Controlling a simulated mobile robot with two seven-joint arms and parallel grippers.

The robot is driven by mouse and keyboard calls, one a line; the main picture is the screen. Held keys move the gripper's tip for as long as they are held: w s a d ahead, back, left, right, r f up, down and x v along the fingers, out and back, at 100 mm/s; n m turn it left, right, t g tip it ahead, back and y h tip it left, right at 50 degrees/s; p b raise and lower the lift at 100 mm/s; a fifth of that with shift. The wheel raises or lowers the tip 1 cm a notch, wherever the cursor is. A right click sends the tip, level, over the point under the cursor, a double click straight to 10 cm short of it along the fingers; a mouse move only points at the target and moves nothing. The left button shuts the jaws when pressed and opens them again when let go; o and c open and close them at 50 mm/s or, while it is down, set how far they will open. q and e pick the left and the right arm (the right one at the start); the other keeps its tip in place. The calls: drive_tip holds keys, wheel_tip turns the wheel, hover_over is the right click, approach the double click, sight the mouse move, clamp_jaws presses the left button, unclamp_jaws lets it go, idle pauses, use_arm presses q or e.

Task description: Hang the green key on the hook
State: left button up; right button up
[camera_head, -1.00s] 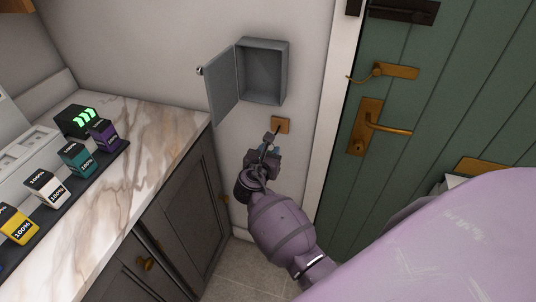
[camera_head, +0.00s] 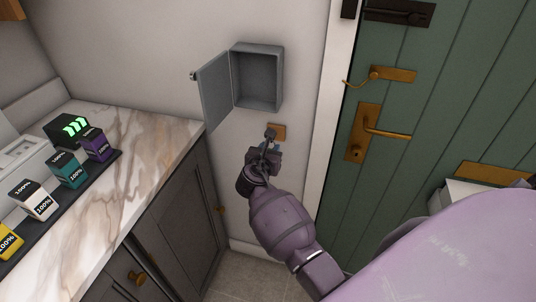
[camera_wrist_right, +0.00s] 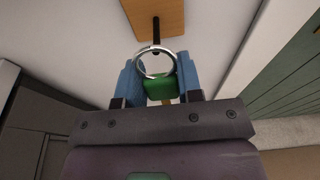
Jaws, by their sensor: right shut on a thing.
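The green key (camera_wrist_right: 160,87) is between the blue fingers of my right gripper (camera_wrist_right: 161,82) in the right wrist view. A silver ring (camera_wrist_right: 154,62) stands up from its head. The dark hook (camera_wrist_right: 156,34) sticks out from a wooden plate (camera_wrist_right: 154,13) on the wall. In that view the hook's end overlaps the ring's upper edge; I cannot tell whether it passes through the ring. In the head view my right gripper (camera_head: 266,153) is just below the wooden plate (camera_head: 277,131), and the key is hidden there. My left gripper is not in view.
An open grey wall box (camera_head: 258,77) hangs above the plate, its door (camera_head: 216,91) swung left. A marble counter (camera_head: 130,165) with several coloured battery-like blocks is on the left. A green door (camera_head: 440,110) with brass handles is on the right.

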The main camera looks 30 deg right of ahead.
sight(275, 140)
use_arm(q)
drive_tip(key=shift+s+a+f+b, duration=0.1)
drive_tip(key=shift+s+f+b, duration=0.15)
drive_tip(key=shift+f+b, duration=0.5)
use_arm(e)
drive_tip(key=x, duration=0.3)
drive_tip(key=shift+w+d+f, duration=0.25)
drive_tip(key=shift+d, duration=0.05)
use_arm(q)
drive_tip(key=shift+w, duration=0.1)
use_arm(e)
drive_tip(key=shift+f, duration=0.1)
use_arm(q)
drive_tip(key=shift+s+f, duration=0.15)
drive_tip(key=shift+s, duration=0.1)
use_arm(e)
drive_tip(key=o, duration=1)
